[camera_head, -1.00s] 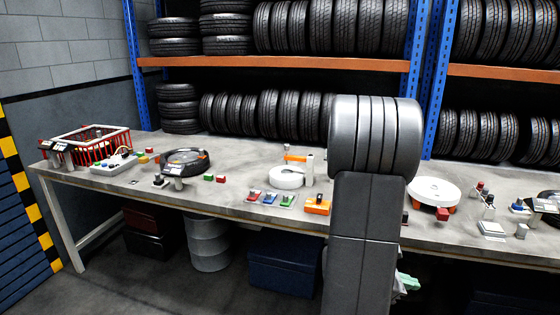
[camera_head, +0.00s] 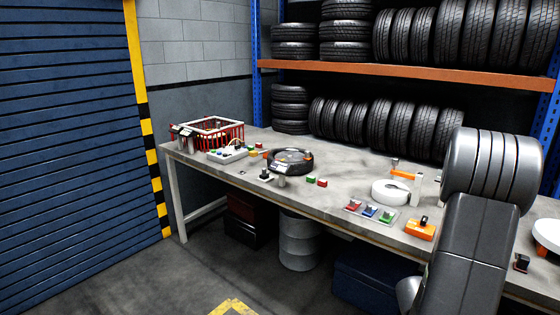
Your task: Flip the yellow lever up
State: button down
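I cannot clearly make out a yellow lever. An orange-yellow box (camera_head: 419,231) with a small dark lever on top sits near the front edge of the bench, left of my arm. Left of it a plate (camera_head: 389,224) carries red, blue and green switches. Small yellowish and orange pieces (camera_head: 252,153) lie by the white button panel (camera_head: 229,156) at the far left; they are too small to tell apart. My arm stands at the right of the view and covers part of the bench. My gripper is not in view.
The long grey bench (camera_head: 325,205) also holds a red basket (camera_head: 236,133), a dark round tyre-like device (camera_head: 290,160), red and green blocks (camera_head: 317,182) and a white roll (camera_head: 390,191). A drum (camera_head: 299,242) stands underneath. The floor in front is open.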

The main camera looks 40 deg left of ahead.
aim_at(253, 153)
jog(key=i+j+u, duration=0.15)
jog(key=j+u, duration=0.15)
jog(key=u, duration=0.15)
jog(key=i+j+u, duration=0.2)
jog(key=u, duration=0.2)
jog(key=i+j+u, duration=0.25)
jog(key=u, duration=0.2)
jog(key=i+j+u, duration=0.1)
jog(key=i+j, duration=0.15)
jog(key=i, duration=0.45)
jog(key=i+j+u, duration=0.15)
jog(key=i, duration=0.6)
jog(key=i+j+u, duration=0.1)
jog(key=i, duration=0.6)
jog(key=j, duration=0.1)
